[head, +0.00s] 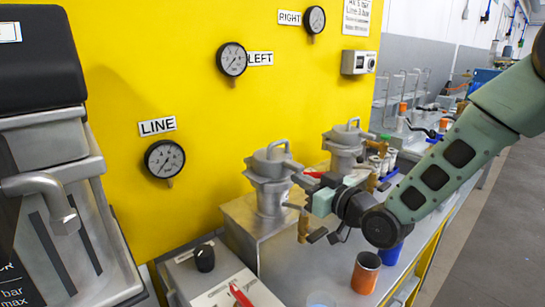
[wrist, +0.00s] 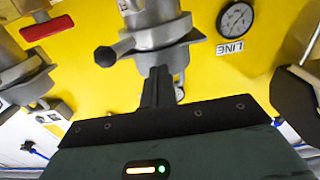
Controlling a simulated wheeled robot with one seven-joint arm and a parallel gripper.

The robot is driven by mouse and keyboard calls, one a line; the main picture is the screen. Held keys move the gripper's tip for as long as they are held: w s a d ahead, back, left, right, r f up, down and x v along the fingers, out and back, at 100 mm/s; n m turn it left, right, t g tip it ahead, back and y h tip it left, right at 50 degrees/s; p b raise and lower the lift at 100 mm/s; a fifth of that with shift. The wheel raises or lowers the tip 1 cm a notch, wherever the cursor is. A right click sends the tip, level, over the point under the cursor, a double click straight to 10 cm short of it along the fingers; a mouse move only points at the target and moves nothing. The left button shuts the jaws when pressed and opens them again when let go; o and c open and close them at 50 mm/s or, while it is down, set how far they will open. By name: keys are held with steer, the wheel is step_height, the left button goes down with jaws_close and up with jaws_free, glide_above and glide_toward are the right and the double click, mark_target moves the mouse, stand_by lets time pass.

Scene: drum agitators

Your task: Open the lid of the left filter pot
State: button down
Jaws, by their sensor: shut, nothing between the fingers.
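The left filter pot (head: 270,192) is a grey metal cylinder on a metal stand. Its lid (head: 271,163), with an arched handle on top, looks seated on the pot. In the wrist view, which is upside down, the left pot (wrist: 155,18) is at the top centre. A lever with a black knob (wrist: 105,56) sticks out from its collar. My gripper (wrist: 158,72) is shut and empty, its fingertips close to the collar; I cannot tell whether they touch. In the head view my gripper (head: 299,182) is just right of the left pot, partly hidden.
The right filter pot (head: 346,148) stands behind and to the right. A red valve handle (wrist: 46,28) shows near it in the wrist view. The yellow panel (head: 215,110) with gauges is close behind. An orange cup (head: 366,272) stands on the bench in front.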

mark_target(302, 166)
steer(key=shift+w+a+r+p, duration=0.1)
steer(key=shift+r+p, duration=0.45)
steer(key=shift+r, duration=0.45)
steer(key=shift+w+a+r+p, duration=0.1)
steer(key=shift+r+p, duration=0.4)
steer(key=shift+r, duration=0.45)
steer(key=shift+w+a+r+p, duration=0.15)
steer(key=shift+r+p, duration=0.1)
steer(key=shift+r, duration=0.3)
steer(key=shift+w+a+r+p, duration=0.1)
steer(key=shift+w+r+p, duration=0.1)
steer(key=shift+r, duration=0.3)
steer(key=shift+w+a+r+p, duration=0.15)
steer(key=shift+r+p, duration=0.1)
steer(key=shift+r, duration=0.3)
steer(key=shift+a+r, duration=0.1)
steer(key=shift+r, duration=0.2)
steer(key=shift+w+r, duration=0.1)
